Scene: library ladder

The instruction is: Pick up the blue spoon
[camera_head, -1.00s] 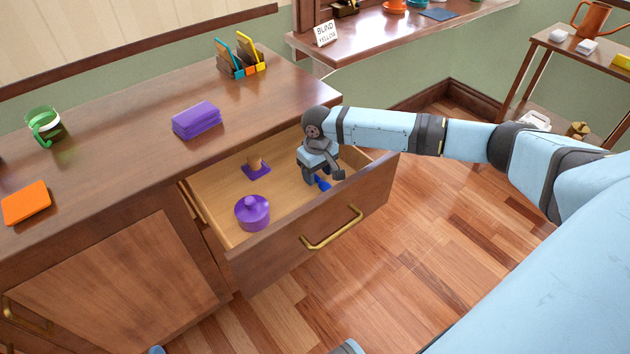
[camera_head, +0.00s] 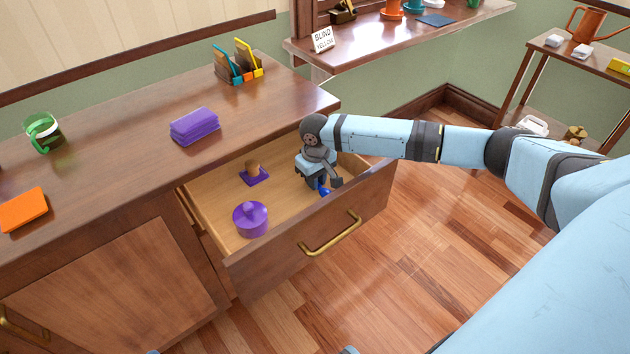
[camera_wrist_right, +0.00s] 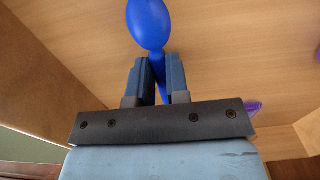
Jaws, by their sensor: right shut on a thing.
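The blue spoon (camera_wrist_right: 148,24) shows in the right wrist view, its bowl beyond the fingertips and its handle between the two fingers. My right gripper (camera_wrist_right: 160,72) is shut on the spoon's handle. In the head view my right gripper (camera_head: 318,186) is inside the open drawer (camera_head: 290,240), near its right end. Only a small blue part of the spoon (camera_head: 325,191) shows there below the gripper; the rest is hidden. I cannot tell whether the spoon touches the drawer floor. My left gripper is not in view.
The drawer also holds a purple lidded pot (camera_head: 251,219) and a small brown item on a purple base (camera_head: 254,173). The drawer front with its brass handle (camera_head: 330,235) stands close to my gripper. Purple cloths (camera_head: 195,126) lie on the cabinet top.

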